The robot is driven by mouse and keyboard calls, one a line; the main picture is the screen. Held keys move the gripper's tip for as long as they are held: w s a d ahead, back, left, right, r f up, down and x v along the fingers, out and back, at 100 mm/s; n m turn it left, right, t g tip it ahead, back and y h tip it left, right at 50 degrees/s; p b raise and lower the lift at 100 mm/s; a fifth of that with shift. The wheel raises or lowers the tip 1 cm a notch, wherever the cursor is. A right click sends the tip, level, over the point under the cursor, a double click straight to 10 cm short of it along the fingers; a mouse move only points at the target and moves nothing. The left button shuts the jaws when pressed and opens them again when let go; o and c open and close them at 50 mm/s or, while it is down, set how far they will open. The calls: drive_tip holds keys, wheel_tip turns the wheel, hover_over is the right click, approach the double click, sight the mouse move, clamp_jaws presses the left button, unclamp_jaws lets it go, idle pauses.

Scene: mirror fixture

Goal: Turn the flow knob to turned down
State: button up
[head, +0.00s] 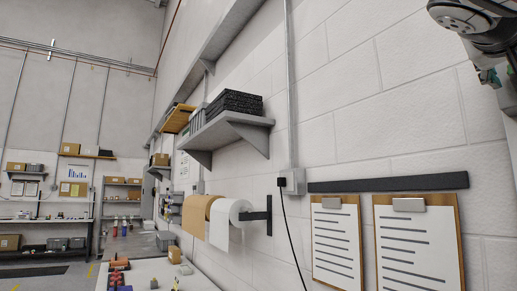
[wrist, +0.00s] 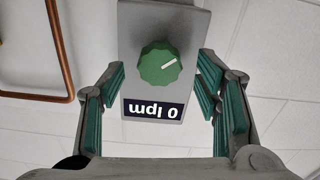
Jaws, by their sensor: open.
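The flow knob (wrist: 160,64) is a green, ridged round knob with a white pointer line, seen in the wrist view. It sits on a grey panel (wrist: 191,20) above a black label (wrist: 153,109) that reads "0 lpm" upside down. My gripper (wrist: 162,82) is open, with green-padded fingers on the left and right of the knob. Gaps show between the pads and the knob, so I see no contact.
A copper-coloured pipe (wrist: 68,60) bends beside the panel at the left in the wrist view. In the head view, a wall shelf (head: 222,134), paper rolls (head: 222,222) and two clipboards (head: 419,204) are on the white block wall. A bench (head: 150,271) runs along it.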

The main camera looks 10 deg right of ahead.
drive_tip(key=shift+p+x, duration=0.3)
drive_tip(key=shift+x, duration=1.1)
drive_tip(key=c, duration=1.2)
